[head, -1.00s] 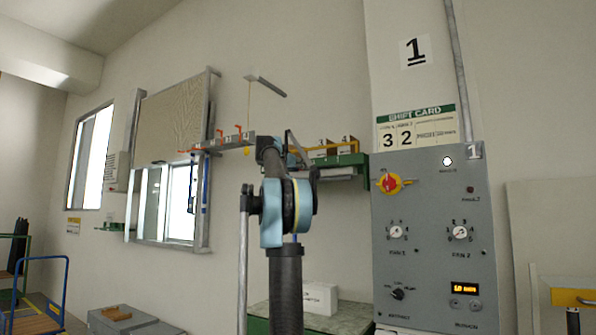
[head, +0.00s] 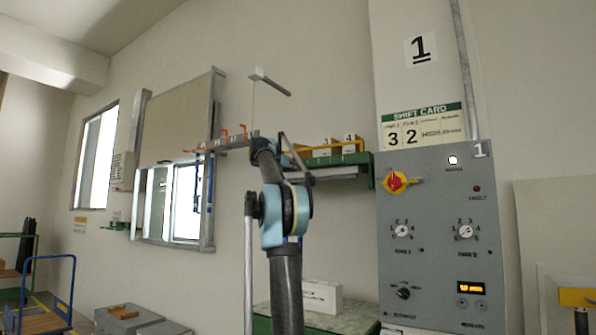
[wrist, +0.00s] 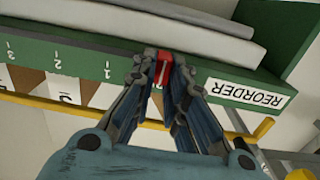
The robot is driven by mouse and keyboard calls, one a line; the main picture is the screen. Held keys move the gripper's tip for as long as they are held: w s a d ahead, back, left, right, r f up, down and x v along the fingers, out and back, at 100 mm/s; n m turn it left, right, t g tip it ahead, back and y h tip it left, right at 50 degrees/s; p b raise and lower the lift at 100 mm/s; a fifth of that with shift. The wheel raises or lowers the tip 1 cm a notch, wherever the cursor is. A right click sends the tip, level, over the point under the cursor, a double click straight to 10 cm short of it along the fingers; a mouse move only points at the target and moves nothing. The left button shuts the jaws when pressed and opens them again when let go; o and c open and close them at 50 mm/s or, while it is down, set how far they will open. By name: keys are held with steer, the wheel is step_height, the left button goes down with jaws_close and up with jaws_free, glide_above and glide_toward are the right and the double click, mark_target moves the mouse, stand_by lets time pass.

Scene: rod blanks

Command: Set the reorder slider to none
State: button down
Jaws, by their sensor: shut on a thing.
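In the wrist view, my gripper (wrist: 162,66) is shut on the red slider (wrist: 163,75), which shows between the two fingertips. The slider stands at the green rail (wrist: 30,52) on the front of the shelf. The rail carries the white marks 3, 2 and 1 at left and a white REORDER label (wrist: 250,92) at right. The slider is right of the 1 mark, between it and the label. My fingers hide the rail around the slider, so any mark there cannot be read. In the head view, the green shelf (head: 362,172) is partly behind my arm, and the slider cannot be made out.
A yellow rail (wrist: 30,101) runs along the shelf close to my fingers. Grey rods (wrist: 190,40) lie on the shelf. A grey control panel (head: 440,225) stands right of the shelf, and a white box (head: 321,297) sits below it.

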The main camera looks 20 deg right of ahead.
steer(key=shift+w+a, duration=0.25)
steer(key=c, duration=1.6)
jaws_free()
steer(key=shift+w+a, duration=0.1)
steer(key=v, duration=1.2)
steer(key=shift+f, duration=0.1)
